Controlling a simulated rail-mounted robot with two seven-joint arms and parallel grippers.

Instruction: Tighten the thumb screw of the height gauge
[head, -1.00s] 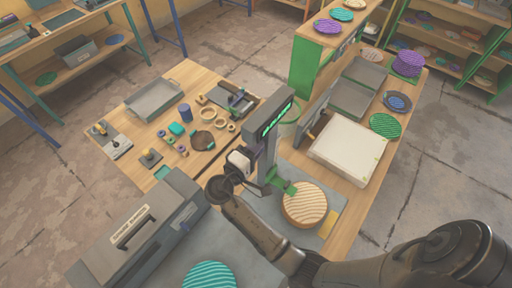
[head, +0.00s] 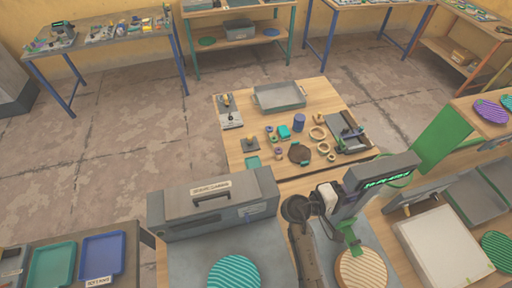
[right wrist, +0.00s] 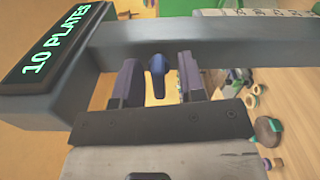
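The height gauge (head: 372,172) is a grey post and head with a lit green display. The display (right wrist: 52,46) reads "10 PLATES" in the right wrist view. Its green jaw (head: 351,238) is by a tan striped plate (head: 362,268). The thumb screw (right wrist: 157,74) is a dark blue-purple knob with a flat wing. My right gripper (head: 341,200) is at the gauge. In the right wrist view its two dark fingers (right wrist: 158,80) stand open on either side of the screw, with gaps visible. My left gripper is out of view.
A grey press-like machine (head: 213,203) stands to the left, with a teal striped plate (head: 234,272) before it. Rings and small parts lie behind on the wooden table (head: 240,160), near a grey tray (head: 279,95). A white box (head: 442,245) is to the right.

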